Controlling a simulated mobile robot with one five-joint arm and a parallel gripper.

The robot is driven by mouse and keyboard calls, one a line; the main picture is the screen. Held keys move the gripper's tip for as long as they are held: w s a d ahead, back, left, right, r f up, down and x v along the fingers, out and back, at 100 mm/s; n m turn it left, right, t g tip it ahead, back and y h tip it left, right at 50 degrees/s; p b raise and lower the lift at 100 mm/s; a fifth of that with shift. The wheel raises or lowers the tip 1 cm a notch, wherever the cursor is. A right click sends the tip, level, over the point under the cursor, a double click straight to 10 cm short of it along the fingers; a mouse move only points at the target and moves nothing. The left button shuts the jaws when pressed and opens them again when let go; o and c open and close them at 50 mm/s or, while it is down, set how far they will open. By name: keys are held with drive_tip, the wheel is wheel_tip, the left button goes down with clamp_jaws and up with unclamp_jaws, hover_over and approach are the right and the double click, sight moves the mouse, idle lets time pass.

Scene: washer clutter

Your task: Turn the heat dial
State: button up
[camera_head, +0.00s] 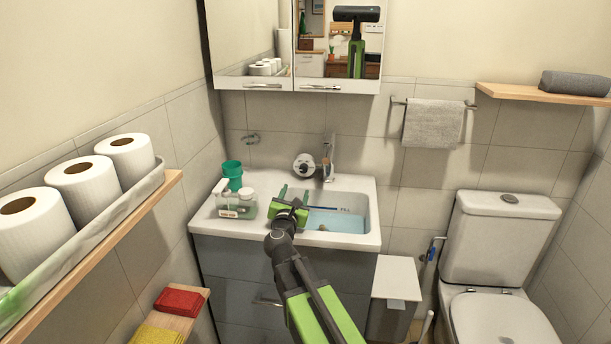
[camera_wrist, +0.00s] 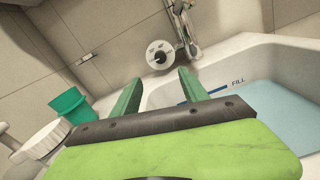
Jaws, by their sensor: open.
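The heat dial (camera_head: 304,165) is a round white disc with a dark centre, on the tiled wall left of the faucet (camera_head: 328,160). In the wrist view the dial (camera_wrist: 160,54) is above and beyond the fingertips, with small dark marks on its face. My gripper (camera_head: 294,192) is over the left part of the sink. In the wrist view my gripper (camera_wrist: 160,78) has its two green fingers apart with nothing between them. The fingers point towards the dial and appear short of it.
A green cup (camera_head: 232,171) and a clear bottle (camera_head: 238,203) stand on the counter left of my gripper. The white sink (camera_head: 372,205) holds bluish water, with a blue FILL mark (camera_wrist: 228,87). The mirror cabinet (camera_head: 336,60) hangs above.

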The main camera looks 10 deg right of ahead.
sight(303, 169)
drive_tip(key=x, duration=1.5)
drive_tip(key=shift+f, duration=0.1)
